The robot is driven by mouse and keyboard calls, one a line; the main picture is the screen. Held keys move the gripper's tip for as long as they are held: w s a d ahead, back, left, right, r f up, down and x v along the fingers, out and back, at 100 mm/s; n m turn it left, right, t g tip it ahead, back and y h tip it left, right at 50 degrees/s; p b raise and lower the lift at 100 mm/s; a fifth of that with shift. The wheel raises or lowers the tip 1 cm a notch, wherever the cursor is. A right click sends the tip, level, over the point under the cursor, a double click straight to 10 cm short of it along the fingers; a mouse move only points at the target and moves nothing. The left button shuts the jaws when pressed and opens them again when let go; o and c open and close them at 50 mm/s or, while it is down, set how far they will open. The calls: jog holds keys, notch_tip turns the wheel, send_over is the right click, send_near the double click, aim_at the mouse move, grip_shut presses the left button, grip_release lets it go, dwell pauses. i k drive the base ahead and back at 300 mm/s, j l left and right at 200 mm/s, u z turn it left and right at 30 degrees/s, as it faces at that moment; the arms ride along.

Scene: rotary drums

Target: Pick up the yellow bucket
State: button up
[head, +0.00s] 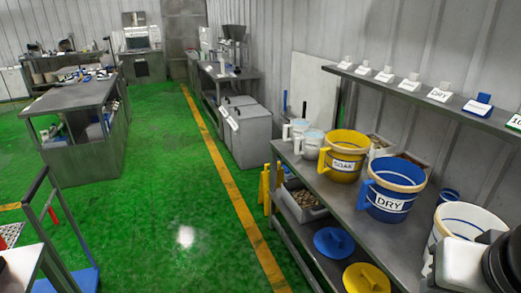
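The yellow bucket (343,156) stands upright on the top of the grey metal shelf bench (349,215) at the right. It has a "SOAK" label on its front and a yellow handle on its left side. A blue bucket (393,188) labelled "DRY" stands in front of it to the right and slightly overlaps it in view. White and black parts at the bottom right corner look like my arm. My gripper does not show.
White jugs (312,145) stand just left behind the yellow bucket. A white bucket (474,219) stands at the near right. An upper shelf (416,94) with signs runs above. Blue (333,241) and yellow lids lie lower down.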

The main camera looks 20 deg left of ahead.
aim_at(345, 152)
jog(key=u, duration=4.5)
jog(key=l+z, duration=0.15)
jog(key=z, duration=4.65)
jog(key=i+j+z, duration=0.25)
jog(key=j+z, duration=0.3)
jog(key=i+j+z, duration=0.25)
jog(key=k+j, duration=0.05)
jog(key=k, duration=0.05)
